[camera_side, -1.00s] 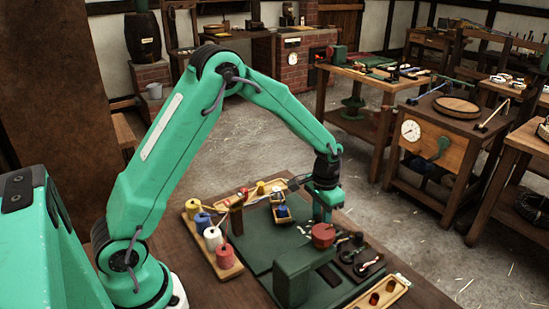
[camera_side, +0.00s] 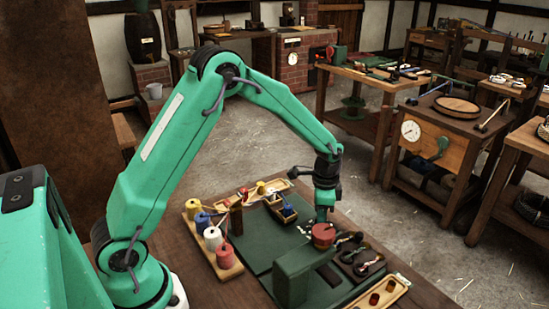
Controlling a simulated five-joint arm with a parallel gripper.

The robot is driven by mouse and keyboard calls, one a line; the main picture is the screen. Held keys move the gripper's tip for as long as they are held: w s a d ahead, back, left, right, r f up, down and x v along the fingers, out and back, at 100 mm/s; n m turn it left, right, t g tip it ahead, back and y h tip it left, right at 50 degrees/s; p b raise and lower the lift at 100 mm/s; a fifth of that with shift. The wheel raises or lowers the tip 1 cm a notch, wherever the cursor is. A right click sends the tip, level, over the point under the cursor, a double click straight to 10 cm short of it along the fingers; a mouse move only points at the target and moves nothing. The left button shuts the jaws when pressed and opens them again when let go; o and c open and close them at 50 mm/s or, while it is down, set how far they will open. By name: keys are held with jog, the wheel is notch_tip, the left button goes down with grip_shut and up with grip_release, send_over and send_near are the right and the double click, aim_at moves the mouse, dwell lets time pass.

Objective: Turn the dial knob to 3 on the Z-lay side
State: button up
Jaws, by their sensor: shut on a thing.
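My gripper (camera_side: 322,216) points down over the green board (camera_side: 258,245), its fingertips at the top of a round red dial (camera_side: 322,238). It is shut on the dial knob there, though the fingers hide most of the knob. The dial stands behind the right end of a raised green block (camera_side: 293,277). Its scale, its numbers and the Z-lay side cannot be read at this size, so the knob's setting cannot be told.
A wooden rack of coloured spools (camera_side: 228,262) stands left of the board. Dark fittings (camera_side: 360,262) lie right of the dial, and a wooden tray with reddish pieces (camera_side: 392,296) is at the front right.

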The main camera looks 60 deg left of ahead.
jog(key=shift+a, duration=0.1)
jog(key=o, duration=1)
jog(key=shift+c, duration=0.2)
jog(key=shift+r, duration=3.85)
jog(key=shift+r, duration=0.15)
